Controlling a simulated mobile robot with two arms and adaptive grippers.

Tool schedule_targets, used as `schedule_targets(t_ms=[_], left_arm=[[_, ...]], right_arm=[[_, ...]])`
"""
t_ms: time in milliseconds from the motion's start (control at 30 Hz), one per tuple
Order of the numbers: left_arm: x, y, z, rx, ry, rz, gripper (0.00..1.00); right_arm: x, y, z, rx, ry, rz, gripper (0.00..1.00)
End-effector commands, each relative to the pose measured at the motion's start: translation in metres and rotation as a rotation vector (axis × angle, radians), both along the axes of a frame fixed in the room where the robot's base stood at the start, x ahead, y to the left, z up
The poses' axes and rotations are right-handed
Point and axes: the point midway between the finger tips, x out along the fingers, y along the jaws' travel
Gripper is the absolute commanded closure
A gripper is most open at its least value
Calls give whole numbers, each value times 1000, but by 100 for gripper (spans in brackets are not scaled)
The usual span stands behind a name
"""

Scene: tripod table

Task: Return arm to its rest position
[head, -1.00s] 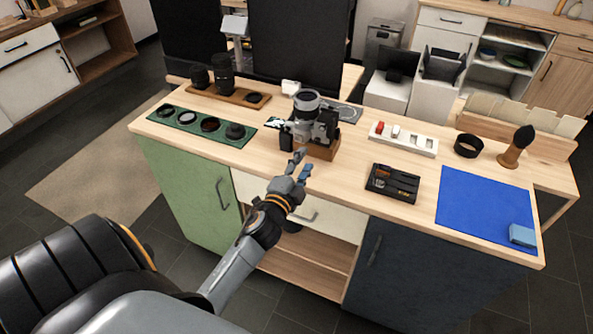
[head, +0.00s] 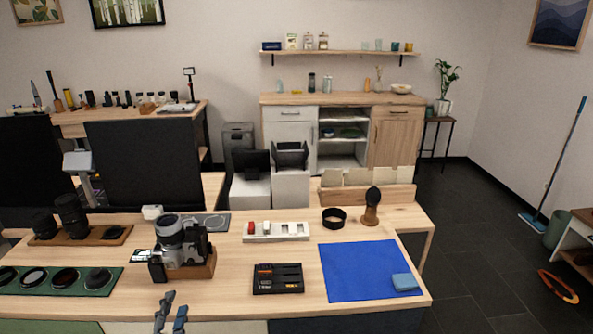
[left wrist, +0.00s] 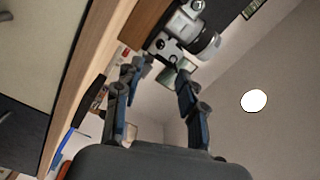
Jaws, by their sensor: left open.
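My left gripper (head: 171,314) shows at the bottom edge of the head view, in front of the table's near edge. Only its fingertips show there; the arm is below the frame. In the left wrist view my left gripper (left wrist: 160,85) has its two fingers apart with nothing between them. A silver and black camera (head: 180,242) sits on a wooden block on the table (head: 225,295), beyond the fingers. The camera (left wrist: 188,32) also shows past the fingertips in the left wrist view, apart from them. My right gripper is in neither view.
On the table are a green mat (head: 110,287) with several lens filters, a black tray (head: 278,279), a white holder (head: 262,239), a blue cloth (head: 350,268), a black ring (head: 334,218) and a brush (head: 371,207).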

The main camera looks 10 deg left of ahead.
Motion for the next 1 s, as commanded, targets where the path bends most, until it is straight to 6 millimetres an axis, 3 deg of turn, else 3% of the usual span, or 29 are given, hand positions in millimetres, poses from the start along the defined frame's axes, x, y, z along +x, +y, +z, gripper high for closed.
schedule_targets(t_ms=[167, 267, 400, 533, 733, 967, 1000], left_arm=[[-18, 1, -13, -198, 82, 97, 60], [-42, -8, -34, -400, 192, 187, 60], [-85, -38, -65, -661, 393, 290, 60], [-122, -69, -84, -815, 562, 349, 60], [-173, -108, -97, -952, 779, 407, 60], [-230, -146, -97, -1041, 1012, 451, 60], [-226, -145, -109, -1039, 1014, 457, 60]], right_arm=[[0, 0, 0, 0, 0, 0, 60], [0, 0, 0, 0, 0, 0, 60], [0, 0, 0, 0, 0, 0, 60], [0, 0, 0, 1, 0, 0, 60], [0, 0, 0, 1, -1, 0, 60], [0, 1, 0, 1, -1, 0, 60], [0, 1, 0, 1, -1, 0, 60]])
